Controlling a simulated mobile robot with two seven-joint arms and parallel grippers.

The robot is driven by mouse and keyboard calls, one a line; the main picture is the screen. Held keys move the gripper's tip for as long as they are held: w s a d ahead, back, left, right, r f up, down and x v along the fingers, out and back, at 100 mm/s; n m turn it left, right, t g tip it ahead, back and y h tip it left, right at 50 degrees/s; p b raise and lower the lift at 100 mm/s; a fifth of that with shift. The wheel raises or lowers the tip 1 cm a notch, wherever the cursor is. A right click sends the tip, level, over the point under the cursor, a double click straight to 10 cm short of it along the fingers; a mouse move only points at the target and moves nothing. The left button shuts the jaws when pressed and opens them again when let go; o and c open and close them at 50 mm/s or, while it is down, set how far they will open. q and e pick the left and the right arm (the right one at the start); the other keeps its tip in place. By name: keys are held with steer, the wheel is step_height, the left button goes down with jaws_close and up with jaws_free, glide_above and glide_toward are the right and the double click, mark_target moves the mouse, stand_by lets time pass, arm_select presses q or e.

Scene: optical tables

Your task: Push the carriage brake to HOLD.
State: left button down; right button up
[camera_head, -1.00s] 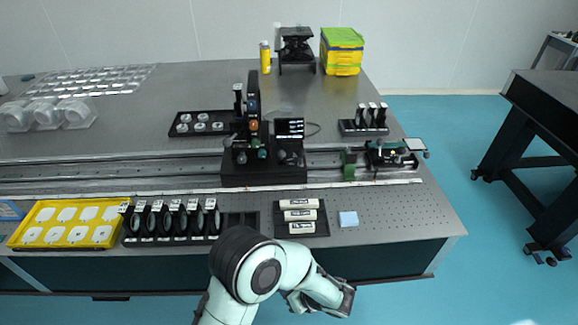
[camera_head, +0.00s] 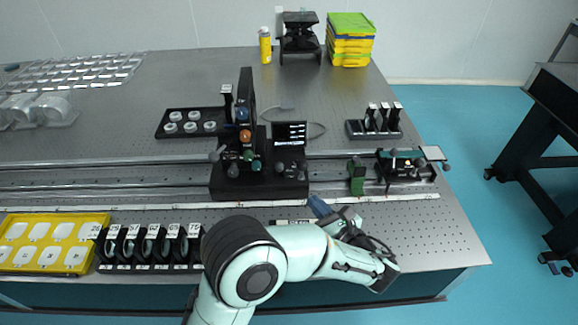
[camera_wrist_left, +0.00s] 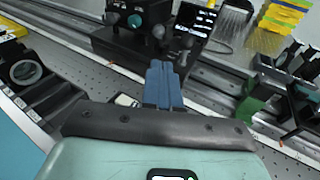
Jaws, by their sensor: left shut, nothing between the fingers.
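The black carriage (camera_head: 260,186) sits on the long rail at the middle of the table, with an upright optic mount, several coloured knobs and a small lit screen (camera_head: 290,134). In the left wrist view the carriage (camera_wrist_left: 112,48) is just beyond my fingers, with rounded grey knobs (camera_wrist_left: 158,32) on its near side. I cannot tell which part is the brake, and no HOLD mark is readable. My left gripper (camera_head: 318,205) is shut and empty, its blue fingers just right of and in front of the carriage. They also show in the left wrist view (camera_wrist_left: 162,85). My right gripper is not in view.
A green block (camera_head: 357,177) and another rail-mounted assembly (camera_head: 405,168) stand right of the carriage. My left arm covers much of the front. Black-framed optics (camera_head: 150,246) and a yellow tray (camera_head: 97,221) lie at front left. Rail is clear between carriage and green block.

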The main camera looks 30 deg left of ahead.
mark_target(282, 169)
arm_select(q)
steer(key=x, duration=1.3)
steer(key=shift+a+f, duration=0.1)
steer(key=shift+a, duration=0.25)
